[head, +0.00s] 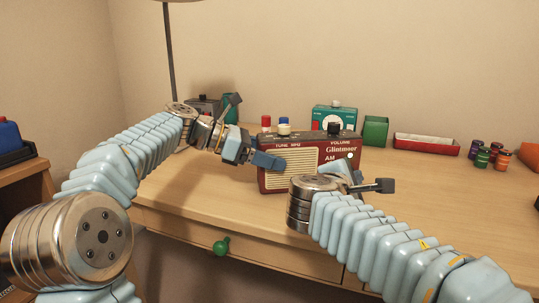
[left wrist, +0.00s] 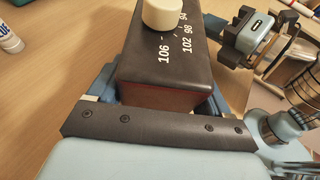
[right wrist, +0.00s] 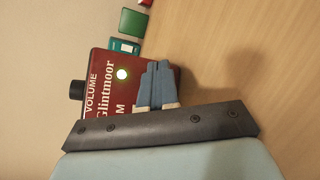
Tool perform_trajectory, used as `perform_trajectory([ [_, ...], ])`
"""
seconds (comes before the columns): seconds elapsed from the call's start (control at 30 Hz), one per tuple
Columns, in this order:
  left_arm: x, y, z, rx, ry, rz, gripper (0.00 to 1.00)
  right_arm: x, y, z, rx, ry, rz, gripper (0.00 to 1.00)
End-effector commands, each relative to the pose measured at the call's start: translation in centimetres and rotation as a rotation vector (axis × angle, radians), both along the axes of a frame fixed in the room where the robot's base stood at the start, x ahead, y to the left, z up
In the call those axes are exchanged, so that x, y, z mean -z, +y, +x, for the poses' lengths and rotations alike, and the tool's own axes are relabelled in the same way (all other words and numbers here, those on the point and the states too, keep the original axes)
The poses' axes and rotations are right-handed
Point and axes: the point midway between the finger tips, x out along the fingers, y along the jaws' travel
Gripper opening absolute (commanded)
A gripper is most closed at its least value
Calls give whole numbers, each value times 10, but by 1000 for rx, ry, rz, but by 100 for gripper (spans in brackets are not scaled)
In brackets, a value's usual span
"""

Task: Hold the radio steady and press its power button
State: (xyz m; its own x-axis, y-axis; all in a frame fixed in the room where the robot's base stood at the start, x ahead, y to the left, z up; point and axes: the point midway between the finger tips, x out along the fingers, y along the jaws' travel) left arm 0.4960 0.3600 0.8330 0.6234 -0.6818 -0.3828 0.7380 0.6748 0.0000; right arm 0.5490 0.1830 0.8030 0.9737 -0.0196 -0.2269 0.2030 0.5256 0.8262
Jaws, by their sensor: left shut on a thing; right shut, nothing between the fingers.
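The dark red radio (head: 315,152) stands upright on the desk, with a cream grille, a pale tuning knob (head: 284,127) and a black volume knob (head: 334,128). My left gripper (head: 266,160) is shut on the radio's left end; the left wrist view shows its fingers on either side of the radio's body (left wrist: 150,97). My right gripper (head: 365,184) is shut and empty before the radio's right part.
Behind the radio are a teal device (head: 336,116) and a green container (head: 376,131). A red tray (head: 427,146) and several small jars (head: 483,156) stand to the right. A lamp pole (head: 169,55) rises at the back left. The desk's front right is largely clear.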

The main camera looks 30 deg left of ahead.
Motion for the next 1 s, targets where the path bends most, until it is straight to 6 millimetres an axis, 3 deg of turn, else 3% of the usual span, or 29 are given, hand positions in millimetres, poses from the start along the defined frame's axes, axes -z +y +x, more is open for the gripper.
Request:
perform_trajectory([
  [0.6, 0, 0, 0, 1, 1, -1, 7, -1, -38, -40, 0, 0, 0, 0],
  [0.9, 0, 0, 0, 1, 1, -1, 7, 0, -41, -44, 1, -1, 1, 0],
  [0.93, 0, 0, 0, 1, 1, -1, 80, 0, -41, -44, 0, 0, 1, 0],
  [1.0, 0, 0, 0, 1, 1, -1, 91, 0, -41, -44, 0, 0, 1, 0],
])
